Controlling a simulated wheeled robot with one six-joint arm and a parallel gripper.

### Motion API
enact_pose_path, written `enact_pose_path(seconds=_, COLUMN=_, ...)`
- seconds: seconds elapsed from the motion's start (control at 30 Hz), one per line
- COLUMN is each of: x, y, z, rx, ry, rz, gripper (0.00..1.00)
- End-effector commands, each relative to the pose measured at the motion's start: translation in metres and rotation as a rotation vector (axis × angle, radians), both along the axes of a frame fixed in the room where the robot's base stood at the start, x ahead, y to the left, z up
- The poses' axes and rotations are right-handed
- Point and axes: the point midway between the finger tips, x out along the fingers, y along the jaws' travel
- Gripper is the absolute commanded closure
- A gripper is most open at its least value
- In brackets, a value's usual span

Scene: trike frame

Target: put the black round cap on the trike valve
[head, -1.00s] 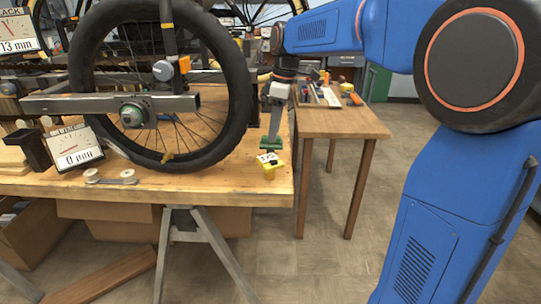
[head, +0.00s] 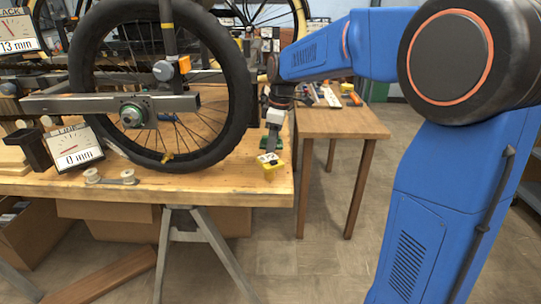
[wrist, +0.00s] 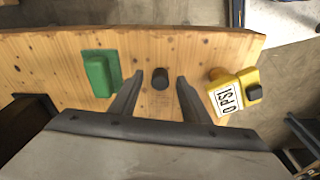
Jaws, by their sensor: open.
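The black round cap (wrist: 160,78) stands on the wooden bench top (wrist: 200,50), seen from above in the wrist view. My gripper (wrist: 160,82) is open, pointing down, with one finger left of the cap and one right of it; clear gaps show on both sides. I cannot tell how far above the bench the fingertips are. In the head view my gripper (head: 270,150) is near the bench's right end and the cap is not distinguishable. A small yellow piece low on the wheel rim (head: 167,157) looks like the valve; it is not in the wrist view.
A green block (wrist: 98,74) lies left of the cap and a yellow gauge reading 0 PSI (wrist: 233,92) lies right, close to the fingers. The big wheel (head: 238,100) stands left of my gripper.

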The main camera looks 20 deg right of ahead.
Motion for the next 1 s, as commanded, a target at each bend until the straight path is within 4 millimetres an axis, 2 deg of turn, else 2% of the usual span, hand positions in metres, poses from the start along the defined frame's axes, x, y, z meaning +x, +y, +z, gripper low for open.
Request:
enact_pose_path(seconds=0.03, x=0.000, y=0.000, z=0.000, rx=0.000, ry=0.000, rz=0.000, gripper=0.62)
enact_pose_path(seconds=0.2, x=0.000, y=0.000, z=0.000, rx=0.000, ry=0.000, rz=0.000, gripper=1.00)
enact_pose_path(seconds=0.5, x=0.000, y=0.000, z=0.002, rx=0.000, ry=-0.001, rz=0.000, gripper=1.00)
enact_pose_path(seconds=0.67, x=0.001, y=0.000, z=0.015, rx=0.000, ry=-0.002, rz=0.000, gripper=1.00)
enact_pose_path(seconds=0.77, x=0.001, y=0.000, z=0.032, rx=0.000, ry=-0.004, rz=-0.001, gripper=1.00)
enact_pose_path(seconds=1.0, x=0.001, y=0.000, z=0.090, rx=0.000, ry=-0.005, rz=0.000, gripper=1.00)
